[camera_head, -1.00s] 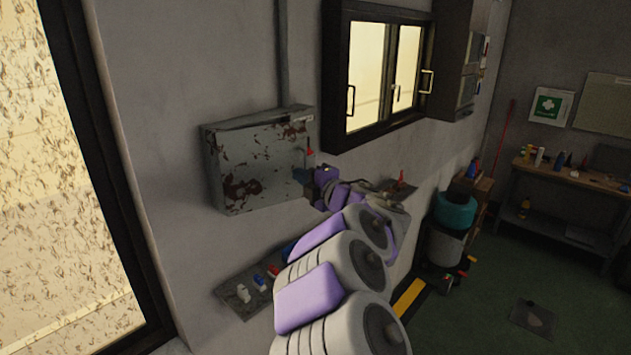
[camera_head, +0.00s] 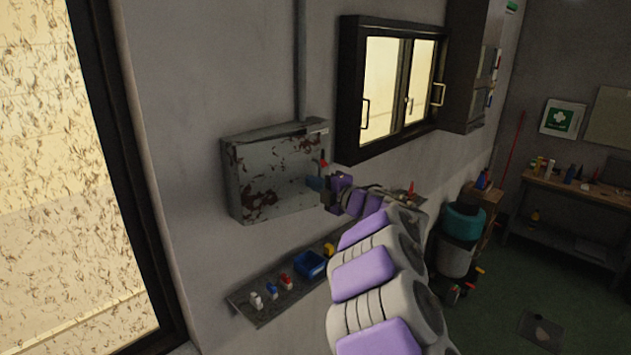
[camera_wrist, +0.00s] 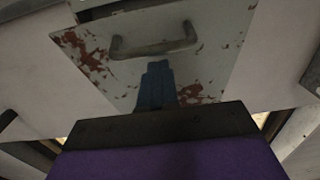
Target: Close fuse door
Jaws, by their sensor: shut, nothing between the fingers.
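The fuse box is a grey, rust-stained metal box on the wall. Its door (camera_head: 272,172) faces out in the head view and looks nearly flush with the box. In the wrist view the door (camera_wrist: 215,65) fills the middle, with a grey bar handle (camera_wrist: 153,45) and a dark gap above its top edge. My gripper (camera_head: 314,184) is at the door's right side in the head view. Its blue fingers (camera_wrist: 157,70) are shut and empty, just below the handle in the wrist view. I cannot tell whether they touch the door.
A wall shelf (camera_head: 262,308) below the box holds small coloured items and a blue bin (camera_head: 310,264). A dark-framed window (camera_head: 392,88) is up to the right. A teal-topped bin (camera_head: 463,222) and a workbench (camera_head: 585,190) stand farther right.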

